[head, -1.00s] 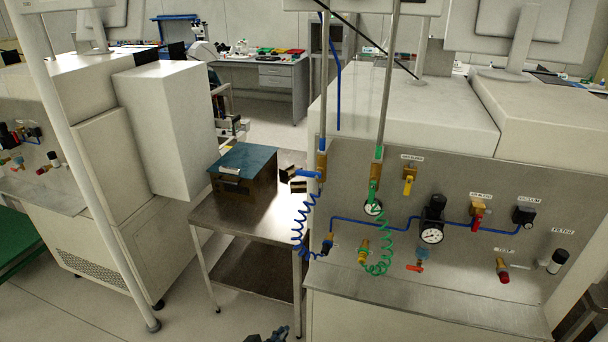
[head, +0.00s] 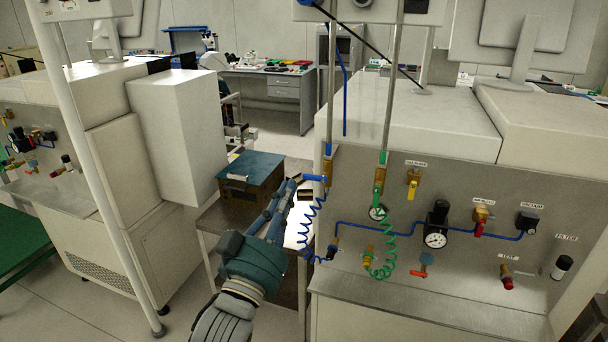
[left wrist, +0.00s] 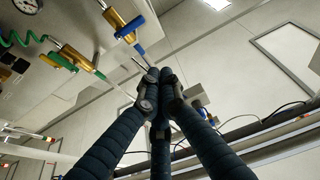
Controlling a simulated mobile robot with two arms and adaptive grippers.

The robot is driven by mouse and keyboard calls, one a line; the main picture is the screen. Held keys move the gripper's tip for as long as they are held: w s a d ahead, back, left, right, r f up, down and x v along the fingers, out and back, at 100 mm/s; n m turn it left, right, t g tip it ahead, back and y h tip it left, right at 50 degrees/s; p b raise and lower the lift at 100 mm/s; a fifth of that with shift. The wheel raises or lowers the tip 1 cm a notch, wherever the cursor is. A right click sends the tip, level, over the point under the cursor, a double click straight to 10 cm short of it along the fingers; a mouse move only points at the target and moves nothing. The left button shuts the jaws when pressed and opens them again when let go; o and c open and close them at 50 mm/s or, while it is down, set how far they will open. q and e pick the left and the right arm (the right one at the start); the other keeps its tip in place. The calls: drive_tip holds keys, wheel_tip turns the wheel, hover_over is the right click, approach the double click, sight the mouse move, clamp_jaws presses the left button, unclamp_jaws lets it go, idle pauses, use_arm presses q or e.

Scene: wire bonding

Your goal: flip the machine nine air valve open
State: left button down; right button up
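A brass valve (head: 327,165) with a blue lever (head: 314,178) sits low on a vertical pipe at the left of the near machine's panel. The lever points left, across the pipe. It also shows in the left wrist view, as a blue lever (left wrist: 130,27) on a brass body (left wrist: 117,17). My left gripper (head: 296,182) reaches up from below, just left of the lever's end. Its fingers (left wrist: 162,78) are drawn together with nothing seen between them. In the wrist view the lever lies beyond the tips; contact cannot be told. My right gripper is out of view.
A green-levered valve (head: 379,188) stands on the pipe to the right. Coiled blue (head: 305,230) and green (head: 388,262) hoses hang below. The panel has a gauge (head: 435,240) and yellow (head: 413,178) and red (head: 480,225) levers. A box (head: 250,172) sits on a metal cart behind my arm.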

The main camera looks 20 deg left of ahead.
use_arm(q)
wheel_tip(320, 180, up, 4)
drive_tip(key=f+p, duration=0.1)
drive_tip(key=p, duration=0.3)
hover_over(303, 174)
drive_tip(key=s, duration=0.3)
drive_tip(key=shift+w+d+f+p, duration=0.15)
drive_tip(key=shift+d+f+p, duration=0.05)
drive_tip(key=shift+f, duration=0.75)
drive_tip(key=shift+w+d+f+p, duration=0.15)
drive_tip(key=shift+f, duration=0.8)
drive_tip(key=shift+a, duration=0.15)
